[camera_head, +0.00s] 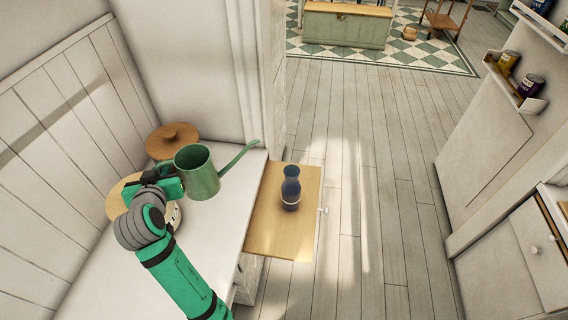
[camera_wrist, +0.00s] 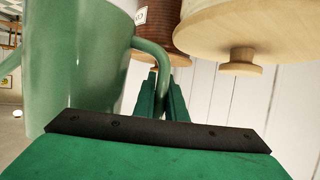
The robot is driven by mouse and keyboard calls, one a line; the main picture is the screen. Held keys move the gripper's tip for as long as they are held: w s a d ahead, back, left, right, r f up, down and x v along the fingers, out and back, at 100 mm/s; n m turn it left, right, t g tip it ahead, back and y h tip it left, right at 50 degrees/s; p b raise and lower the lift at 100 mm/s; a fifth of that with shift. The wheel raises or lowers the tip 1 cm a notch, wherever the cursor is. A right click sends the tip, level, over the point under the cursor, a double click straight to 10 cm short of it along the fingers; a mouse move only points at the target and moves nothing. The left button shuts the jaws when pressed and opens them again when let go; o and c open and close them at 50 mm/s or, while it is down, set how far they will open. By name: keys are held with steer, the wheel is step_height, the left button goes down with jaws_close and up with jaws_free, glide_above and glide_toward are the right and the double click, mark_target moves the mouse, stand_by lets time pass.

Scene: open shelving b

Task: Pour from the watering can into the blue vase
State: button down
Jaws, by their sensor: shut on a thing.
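The green watering can (camera_head: 198,172) is at the left in the head view, above the white counter, with its long spout pointing right toward the blue vase. It also fills the left of the wrist view (camera_wrist: 75,65). My gripper (camera_head: 172,187) is at the can's left side. In the wrist view its fingers (camera_wrist: 162,98) are closed around the can's handle (camera_wrist: 152,58). The can looks roughly upright. The dark blue vase (camera_head: 291,187) stands upright on a wooden board at the counter's right. The spout tip is left of and behind the vase, apart from it. The can's inside is mostly hidden.
The wooden board (camera_head: 270,235) juts out at the right of the white counter (camera_head: 225,222). A brown-lidded canister (camera_head: 172,140) and a pale-lidded one (camera_head: 117,200) stand behind and beside my gripper. A wall post (camera_head: 245,80) rises behind the spout. Open floor lies right.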

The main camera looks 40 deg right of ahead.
mark_target(186, 149)
steer(key=shift+w+r, duration=0.15)
steer(key=shift+d, duration=0.1)
steer(key=shift+s+d+r+m+t+y+p, duration=0.1)
steer(key=shift+s+d+r+m+t+y, duration=0.25)
steer(key=shift+d+m, duration=0.35)
steer(key=shift+s+d+r+m+t+y+p, duration=0.1)
steer(key=shift+s+d+r+m+y+p, duration=0.1)
steer(key=shift+s+d+m+y, duration=0.4)
steer(key=shift+s+d+r+m+t+y+p, duration=0.1)
steer(key=shift+s+d+r+m+t+y, duration=0.2)
steer(key=shift+d+m, duration=0.55)
steer(key=shift+s+d+r, duration=0.2)
steer(key=shift+d+r, duration=0.5)
steer(key=shift+r, duration=0.1)
steer(key=shift+s+d+r+m+y, duration=0.3)
steer(key=shift+d+r, duration=0.2)
steer(key=shift+r, duration=0.2)
steer(key=shift+s+d+r+m+t+p, duration=0.2)
steer(key=shift+d+r+m+t+p, duration=0.15)
steer(key=shift+r, duration=0.4)
steer(key=shift+s+d+r+m+t+p, duration=0.1)
steer(key=shift+s+d+r+m+p, duration=0.1)
steer(key=shift+d+r+p, duration=0.4)
stand_by(0.7)
